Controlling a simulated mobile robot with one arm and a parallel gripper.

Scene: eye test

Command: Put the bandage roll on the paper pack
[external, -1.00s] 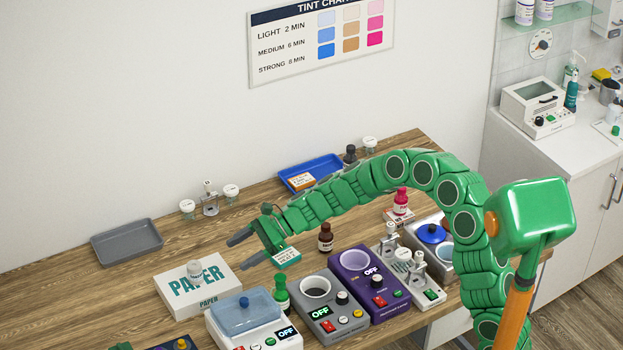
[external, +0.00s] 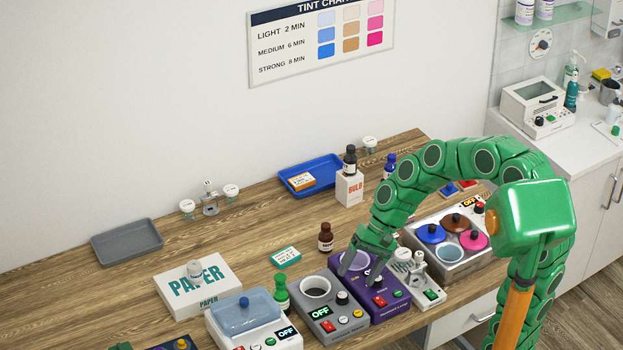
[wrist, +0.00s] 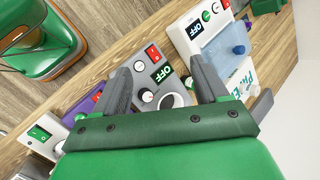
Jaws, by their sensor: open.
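The paper pack (external: 225,289) is a white box with teal "PAPER" lettering, lying on the wooden table at left of centre. A small pale roll (external: 193,268), which looks like the bandage roll, rests on top of the pack towards its back edge, with nothing holding it. My gripper (external: 362,266) is open and empty over the purple and grey heaters, well to the right of the pack. In the wrist view my gripper (wrist: 160,75) shows two spread grey fingers with nothing between them. Part of the pack (wrist: 240,78) shows there beyond the right finger.
The grey heater (external: 330,313) and purple heater (external: 390,306) stand below my gripper. A white device with a blue lid (external: 243,316) and a green bottle (external: 281,293) stand at the pack's front right. A grey tray (external: 127,242) lies behind it. Bare table lies left of the pack.

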